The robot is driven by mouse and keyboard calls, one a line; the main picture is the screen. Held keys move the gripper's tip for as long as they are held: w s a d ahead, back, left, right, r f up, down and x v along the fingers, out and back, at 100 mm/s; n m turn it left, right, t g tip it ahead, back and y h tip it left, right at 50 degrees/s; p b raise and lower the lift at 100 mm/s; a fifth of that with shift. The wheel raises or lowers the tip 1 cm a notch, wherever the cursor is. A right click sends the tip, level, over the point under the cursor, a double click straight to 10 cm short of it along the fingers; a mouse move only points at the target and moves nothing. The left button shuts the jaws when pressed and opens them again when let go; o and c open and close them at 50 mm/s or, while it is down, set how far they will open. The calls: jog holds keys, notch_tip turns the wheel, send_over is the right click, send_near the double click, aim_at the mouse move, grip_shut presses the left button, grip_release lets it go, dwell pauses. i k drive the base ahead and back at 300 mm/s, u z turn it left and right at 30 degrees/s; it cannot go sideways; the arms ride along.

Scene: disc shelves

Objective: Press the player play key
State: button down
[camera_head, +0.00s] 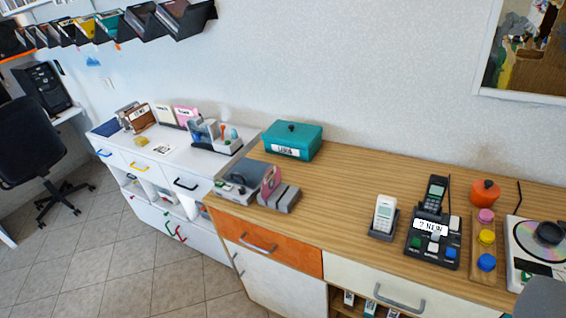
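A white player (522,279) stands at the right end of the wooden counter and is cut off by the picture's right edge. A shiny disc (528,238) lies on it, with a round black part (550,232) over the disc. A dark, thin upright rod stands at its back left. I cannot tell what this shape is. My gripper is not in view.
Left of the player stand a wooden holder with coloured round caps (487,237), a black phone base (433,238) and a white handset (384,214). Further left are a teal box (293,142) and a grey device (243,180). The counter's middle (335,190) is clear.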

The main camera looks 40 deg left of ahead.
aim_at(219, 184)
jog(key=u, duration=0.15)
jog(key=i, duration=1.6)
jog(key=u, duration=0.65)
